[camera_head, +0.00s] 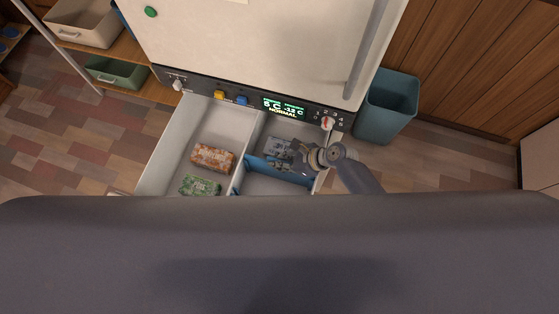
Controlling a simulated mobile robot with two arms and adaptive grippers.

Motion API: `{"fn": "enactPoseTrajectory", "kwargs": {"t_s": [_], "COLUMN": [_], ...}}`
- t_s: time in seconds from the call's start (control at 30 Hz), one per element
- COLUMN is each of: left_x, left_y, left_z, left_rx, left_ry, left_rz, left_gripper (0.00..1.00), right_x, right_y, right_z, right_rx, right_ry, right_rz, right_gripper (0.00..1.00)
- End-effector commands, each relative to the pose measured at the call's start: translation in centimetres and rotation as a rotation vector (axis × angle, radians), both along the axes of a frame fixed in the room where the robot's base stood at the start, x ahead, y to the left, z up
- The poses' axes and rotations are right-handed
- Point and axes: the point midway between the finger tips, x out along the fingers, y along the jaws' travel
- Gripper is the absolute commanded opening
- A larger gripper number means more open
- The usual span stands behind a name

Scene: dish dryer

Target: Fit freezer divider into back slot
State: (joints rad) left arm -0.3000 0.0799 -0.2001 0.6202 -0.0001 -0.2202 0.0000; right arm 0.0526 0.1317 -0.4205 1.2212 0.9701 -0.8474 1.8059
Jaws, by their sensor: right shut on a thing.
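The blue freezer divider (272,168) stands crosswise in the right compartment of the open white freezer drawer (160,166). My right gripper (297,162) is at the divider's right part and shut on it. The fingertips are small and partly hidden by the gripper's own body. A grey-blue package (277,147) lies behind the divider, towards the freezer. I cannot tell whether the divider sits in a slot, because its lower edge and the slots are too small to see. My left gripper is not in view.
The drawer's left compartment holds an orange package (212,158) and a green package (200,186). The freezer front with its control panel (255,103) rises behind. A blue-grey bin (387,108) stands at right. My own dark body hides the drawer's near end.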

Motion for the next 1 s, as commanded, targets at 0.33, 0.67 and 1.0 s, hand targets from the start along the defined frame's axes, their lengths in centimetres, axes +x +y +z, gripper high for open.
{"fn": "enactPoseTrajectory", "kwargs": {"t_s": [0.33,0.67,1.0], "left_x": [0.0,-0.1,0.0], "left_y": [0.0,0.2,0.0], "left_z": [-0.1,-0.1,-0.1], "left_rx": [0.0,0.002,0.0], "left_ry": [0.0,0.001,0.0], "left_rz": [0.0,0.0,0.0], "left_gripper": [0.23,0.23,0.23], "right_x": [0.0,-0.1,-1.3], "right_y": [0.0,-0.5,-4.1], "right_z": [-0.1,0.3,4.0], "right_rx": [0.001,0.001,-0.002], "right_ry": [0.0,-0.001,-0.002], "right_rz": [0.0,-0.001,0.001], "right_gripper": [0.31,0.31,0.31]}}
